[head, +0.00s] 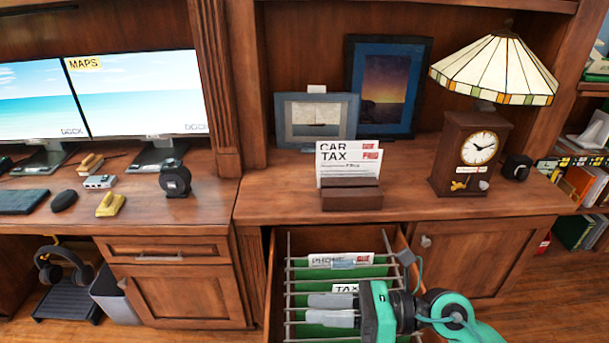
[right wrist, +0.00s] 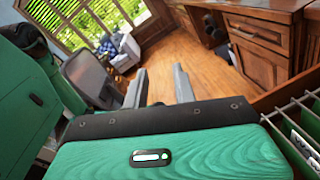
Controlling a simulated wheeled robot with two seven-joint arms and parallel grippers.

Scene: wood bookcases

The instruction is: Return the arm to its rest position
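My right gripper (head: 318,310) is over the open file drawer in the head view, its grey fingers pointing left. The right wrist view shows its two fingers (right wrist: 157,82) spread apart with nothing between them, so it is open and empty. My green right forearm comes in from the lower right, above the drawer's right side. My left gripper is in neither view.
The open drawer (head: 268,300) holds green hanging folders and papers (head: 340,260). Above it, the counter (head: 285,203) bears a card holder (head: 352,196) with papers, a clock lamp (head: 470,155) and frames. The right wrist view shows open floor (right wrist: 200,62) and a chair (right wrist: 90,80).

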